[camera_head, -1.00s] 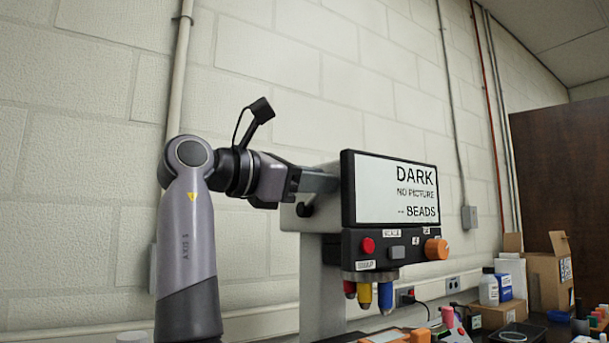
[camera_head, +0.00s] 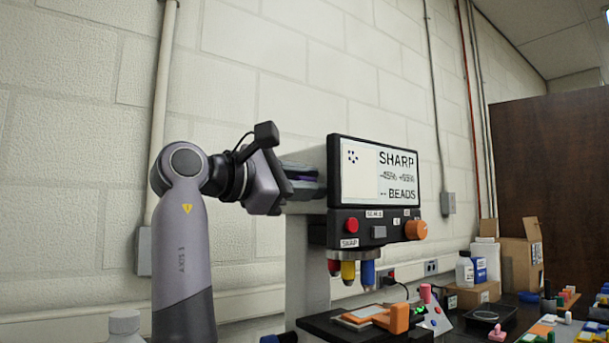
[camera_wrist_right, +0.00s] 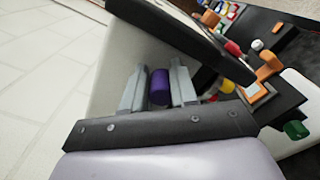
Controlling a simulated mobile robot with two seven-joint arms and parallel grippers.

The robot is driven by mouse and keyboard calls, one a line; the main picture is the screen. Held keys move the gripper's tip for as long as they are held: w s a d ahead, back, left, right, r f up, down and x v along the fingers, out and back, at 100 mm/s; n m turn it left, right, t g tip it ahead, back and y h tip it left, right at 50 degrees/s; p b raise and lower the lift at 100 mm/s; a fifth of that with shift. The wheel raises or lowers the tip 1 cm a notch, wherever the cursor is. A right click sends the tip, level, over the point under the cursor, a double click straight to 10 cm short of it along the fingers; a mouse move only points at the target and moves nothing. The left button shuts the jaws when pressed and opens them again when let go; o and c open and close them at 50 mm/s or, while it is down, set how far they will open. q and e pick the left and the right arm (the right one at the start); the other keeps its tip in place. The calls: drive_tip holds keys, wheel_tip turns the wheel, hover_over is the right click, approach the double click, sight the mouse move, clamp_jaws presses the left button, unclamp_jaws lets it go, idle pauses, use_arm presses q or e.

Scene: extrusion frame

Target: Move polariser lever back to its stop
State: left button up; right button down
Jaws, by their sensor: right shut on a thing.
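The microscope-like instrument (camera_head: 372,183) stands right of centre in the head view, with a screen reading "SHARP" and "BEADS". My right gripper (camera_head: 308,184) is at the left side of its head, behind the screen. In the right wrist view, my right gripper (camera_wrist_right: 160,80) is shut on a purple cylindrical handle (camera_wrist_right: 160,88), with one finger on each side. The handle looks like the polariser lever's grip, but no label shows on it. The lever's base and its stop are hidden. My left gripper is not in view.
Red, yellow and blue objectives (camera_head: 348,271) hang below the head over a dark stage with an orange block (camera_head: 397,318). An orange knob (camera_head: 416,230) is at the front right.

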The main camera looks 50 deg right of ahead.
drive_tip(key=shift+f+m, duration=0.55)
drive_tip(key=shift+m, duration=0.05)
drive_tip(key=c, duration=0.9)
unclamp_jaws()
drive_tip(key=shift+w+d+f, duration=0.1)
drive_tip(key=v, duration=0.7)
